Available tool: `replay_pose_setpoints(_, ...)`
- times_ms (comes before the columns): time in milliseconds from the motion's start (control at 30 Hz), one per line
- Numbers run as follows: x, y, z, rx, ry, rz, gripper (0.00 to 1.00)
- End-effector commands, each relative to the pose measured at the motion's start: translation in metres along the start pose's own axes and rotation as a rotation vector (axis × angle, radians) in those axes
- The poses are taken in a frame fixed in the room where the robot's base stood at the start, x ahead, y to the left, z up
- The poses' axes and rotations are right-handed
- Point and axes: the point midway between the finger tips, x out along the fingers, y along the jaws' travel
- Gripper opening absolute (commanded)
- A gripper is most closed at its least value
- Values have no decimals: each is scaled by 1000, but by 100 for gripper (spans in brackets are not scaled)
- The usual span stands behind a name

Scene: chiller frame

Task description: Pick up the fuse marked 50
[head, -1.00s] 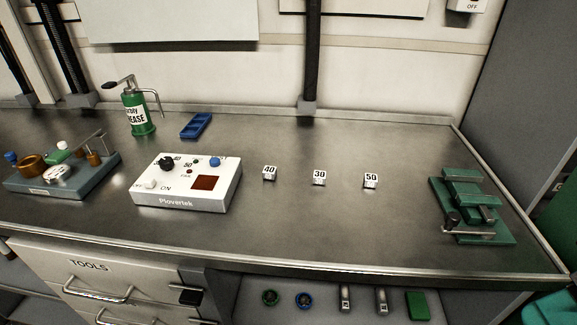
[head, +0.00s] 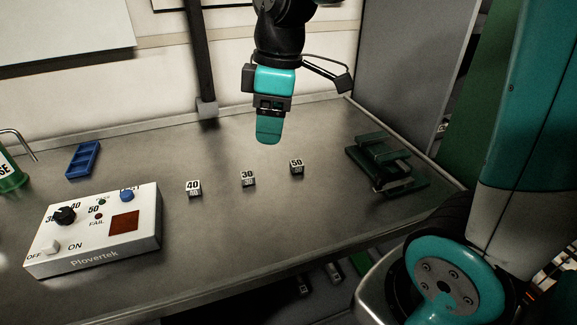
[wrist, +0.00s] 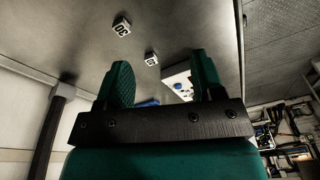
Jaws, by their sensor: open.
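The fuse marked 50 (head: 297,167) is a small white cube with black print, standing on the metal bench. It is the rightmost of a row with the fuse marked 30 (head: 248,178) and the fuse marked 40 (head: 194,188). My gripper (head: 268,132) hangs above the bench, behind the row, apart from all fuses. Its teal fingers (wrist: 161,64) stand apart and empty in the wrist view. Two fuses show beyond them there, one apparently the 30 (wrist: 121,26); I do not make out the 50 in that view.
A green clamp fixture (head: 382,163) stands right of the fuse 50. The white Plovertek tester (head: 95,232) is at the left, a blue tray (head: 83,160) behind it. A dark post (head: 203,70) rises at the back. The bench around the fuses is clear.

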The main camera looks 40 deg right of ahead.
Motion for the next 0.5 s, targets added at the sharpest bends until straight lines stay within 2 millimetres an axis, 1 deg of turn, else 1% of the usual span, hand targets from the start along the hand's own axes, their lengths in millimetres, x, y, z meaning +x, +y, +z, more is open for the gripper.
replay_pose_setpoints(33,0,31,6,-42,-32,12,62)
replay_pose_setpoints(100,-2,66,16,-115,-73,21,62)
replay_pose_setpoints(200,-4,103,32,-192,-116,20,62)
replay_pose_setpoints(300,-4,122,43,-236,-140,15,62)
replay_pose_setpoints(367,-1,128,47,-251,-146,12,62)
replay_pose_setpoints(467,14,130,51,-258,-149,8,62)
replay_pose_setpoints(500,22,130,52,-257,-149,7,62)
